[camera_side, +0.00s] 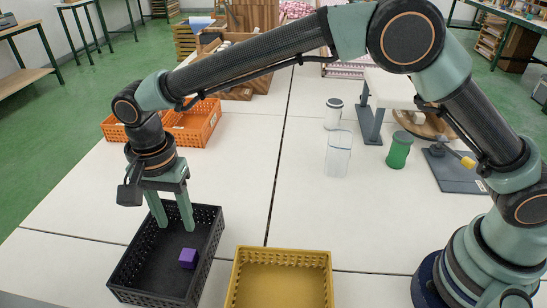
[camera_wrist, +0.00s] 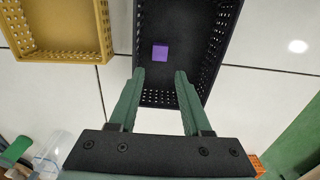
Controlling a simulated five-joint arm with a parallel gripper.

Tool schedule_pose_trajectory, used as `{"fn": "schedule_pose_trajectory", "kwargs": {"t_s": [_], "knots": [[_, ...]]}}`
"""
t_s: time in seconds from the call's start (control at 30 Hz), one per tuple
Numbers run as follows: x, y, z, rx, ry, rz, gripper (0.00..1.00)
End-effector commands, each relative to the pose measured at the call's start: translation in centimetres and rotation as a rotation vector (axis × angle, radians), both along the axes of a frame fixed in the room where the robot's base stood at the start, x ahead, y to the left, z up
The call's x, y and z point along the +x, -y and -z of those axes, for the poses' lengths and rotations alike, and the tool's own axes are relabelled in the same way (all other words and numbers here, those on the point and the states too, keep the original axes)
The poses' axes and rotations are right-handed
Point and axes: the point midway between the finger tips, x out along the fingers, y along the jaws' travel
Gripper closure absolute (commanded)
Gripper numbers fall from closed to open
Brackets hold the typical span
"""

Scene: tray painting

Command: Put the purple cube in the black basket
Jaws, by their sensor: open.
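The purple cube (camera_side: 188,258) lies on the floor of the black basket (camera_side: 211,228), towards its right side in the side view. In the wrist view the cube (camera_wrist: 160,52) lies inside the black basket (camera_wrist: 141,60), ahead of the fingertips and apart from them. My gripper (camera_side: 175,226) is open and empty, its fingers pointing down over the far part of the basket. In the wrist view my gripper (camera_wrist: 160,75) shows both fingers spread, with nothing between them.
A yellow basket (camera_side: 238,275) stands right of the black one and looks empty. Orange crates (camera_side: 190,128) stand behind. The table's middle is clear.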

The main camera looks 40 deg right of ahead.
Motion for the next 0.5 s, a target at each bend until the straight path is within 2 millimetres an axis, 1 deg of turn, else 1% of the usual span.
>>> {"fn": "schedule_pose_trajectory", "kwargs": {"t_s": [0.03,0.17,0.27,0.37,0.47,0.5], "knots": [[0.0,0.0,-0.7,0.001,0.001,0.0,0.52],[0.0,0.1,-1.7,0.0,0.0,0.0,0.52],[0.3,0.8,-2.7,0.006,0.007,-0.011,0.52],[1.0,2.8,-4.5,0.022,0.029,-0.045,0.52],[1.6,6.3,-7.1,0.042,0.066,-0.105,0.52],[1.7,7.8,-8.1,0.048,0.085,-0.134,0.52]]}}
